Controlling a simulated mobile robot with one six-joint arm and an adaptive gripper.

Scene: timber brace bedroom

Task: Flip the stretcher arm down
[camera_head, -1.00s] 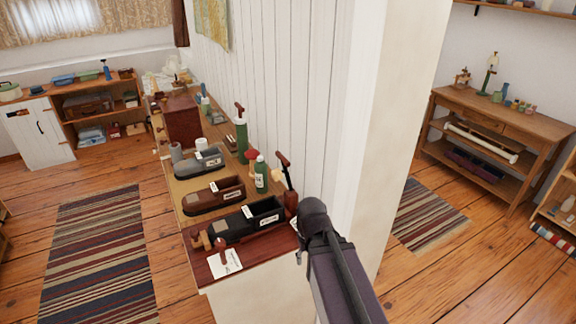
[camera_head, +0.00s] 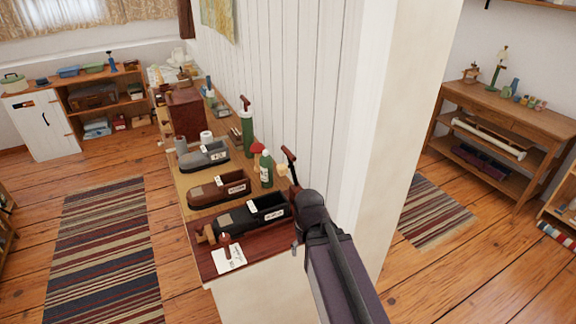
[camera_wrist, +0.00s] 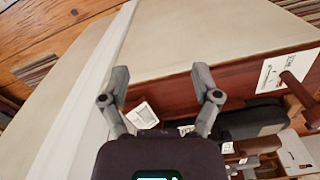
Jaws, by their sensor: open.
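A dark upright lever with a red-brown grip (camera_head: 289,155) stands at the right end of the counter, by the white panelled wall; it may be the stretcher arm, but I cannot tell for certain. Its base is partly hidden by my arm. My gripper (camera_wrist: 160,75) is open and empty in the wrist view, its two fingers spread above the red-brown counter edge. In the head view my arm hides the fingers. A small red-brown peg (camera_head: 225,243) stands on the near counter end beside a white card (camera_head: 229,258); a peg (camera_wrist: 297,88) also shows in the wrist view.
Black (camera_head: 250,215), brown (camera_head: 218,190) and grey (camera_head: 205,157) shoe-shaped trays line the counter (camera_head: 255,248). Green bottles (camera_head: 266,168) stand behind them. A wall end (camera_head: 385,150) rises close to my arm. Open floor with a striped rug (camera_head: 103,250) lies left.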

